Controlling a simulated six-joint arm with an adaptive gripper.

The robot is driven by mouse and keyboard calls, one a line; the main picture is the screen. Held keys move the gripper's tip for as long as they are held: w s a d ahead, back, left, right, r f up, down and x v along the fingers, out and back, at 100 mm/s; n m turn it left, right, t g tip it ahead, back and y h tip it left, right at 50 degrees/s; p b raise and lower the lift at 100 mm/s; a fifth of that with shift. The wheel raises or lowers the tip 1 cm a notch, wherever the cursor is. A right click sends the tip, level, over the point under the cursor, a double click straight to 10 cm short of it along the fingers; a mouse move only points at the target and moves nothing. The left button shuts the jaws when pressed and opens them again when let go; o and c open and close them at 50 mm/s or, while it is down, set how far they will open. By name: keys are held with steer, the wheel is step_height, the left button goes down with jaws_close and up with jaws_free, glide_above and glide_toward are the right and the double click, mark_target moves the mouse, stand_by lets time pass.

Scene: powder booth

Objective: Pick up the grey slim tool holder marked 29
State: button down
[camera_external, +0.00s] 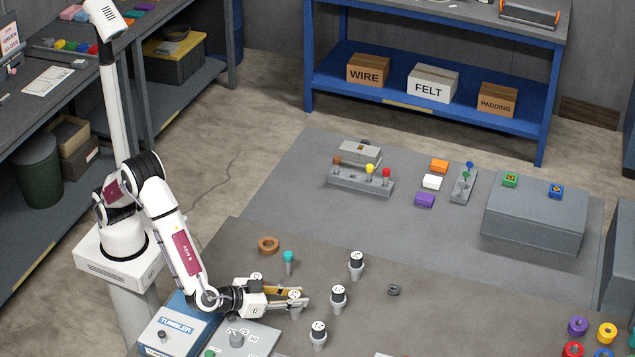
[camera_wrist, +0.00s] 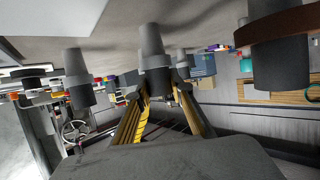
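Several grey tool holders with round white marked tops stand on the dark mat. In the external view one holder (camera_external: 295,311) stands between the fingers of my gripper (camera_external: 304,296). Others stand to its right: a back one (camera_external: 356,265), a middle one (camera_external: 338,300) and a front one (camera_external: 318,334). Another (camera_external: 257,277) is partly hidden behind my gripper. The numbers are too small to read, so I cannot tell which is 29. In the wrist view a grey holder (camera_wrist: 154,65) is at my fingertips (camera_wrist: 160,94). Whether the fingers touch it is unclear.
The blue tumbler box (camera_external: 170,330) and a grey plate (camera_external: 260,340) are near my wrist. The mat's right-middle is mostly clear.

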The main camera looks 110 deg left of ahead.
steer(key=shift+r, duration=0.1)
steer(key=shift+r, duration=4.95)
